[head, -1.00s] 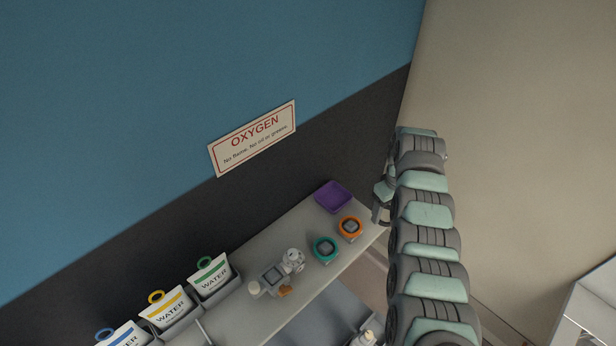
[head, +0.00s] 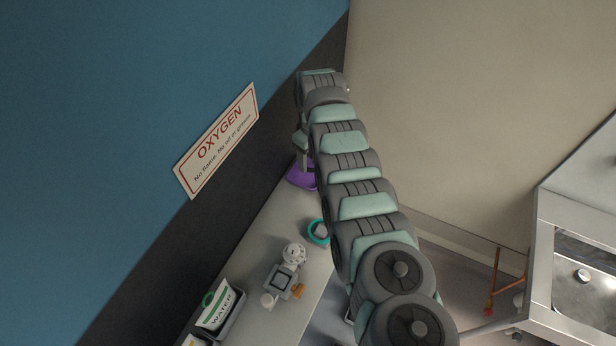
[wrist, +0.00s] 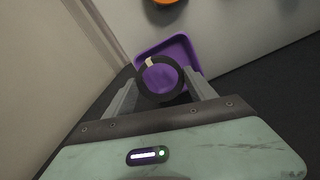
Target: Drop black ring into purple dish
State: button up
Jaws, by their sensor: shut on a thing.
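The black ring (wrist: 160,98) is held between the two fingers of my gripper (wrist: 160,88) in the wrist view. It has a small pale mark at its top. The purple dish (wrist: 183,45) lies beyond the ring in that view, and its purple floor shows through the ring's hole. In the head view the dish (head: 297,181) is at the far end of the shelf, partly covered by my arm. My gripper (head: 304,160) appears there just over the dish, mostly hidden. The ring cannot be made out in the head view.
A teal round item (head: 313,235) sits on the shelf (head: 262,232) near the dish. An orange item (wrist: 165,2) shows at the wrist view's top edge. A grey device (head: 281,281) and a water pouch (head: 217,308) stand nearer. The wall (head: 300,110) closes off the back.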

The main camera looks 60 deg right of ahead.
jog(key=shift+f+b, duration=0.85)
jog(key=shift+f, duration=0.55)
jog(key=o, duration=1.9)
jog(key=shift+c, duration=0.2)
jog(key=shift+w+r, duration=0.1)
jog(key=shift+r, duration=0.05)
notch_tip(320, 180, up, 11)
jog(key=b, duration=0.1)
jog(key=shift+f+b, duration=0.2)
jog(key=shift+b, duration=0.15)
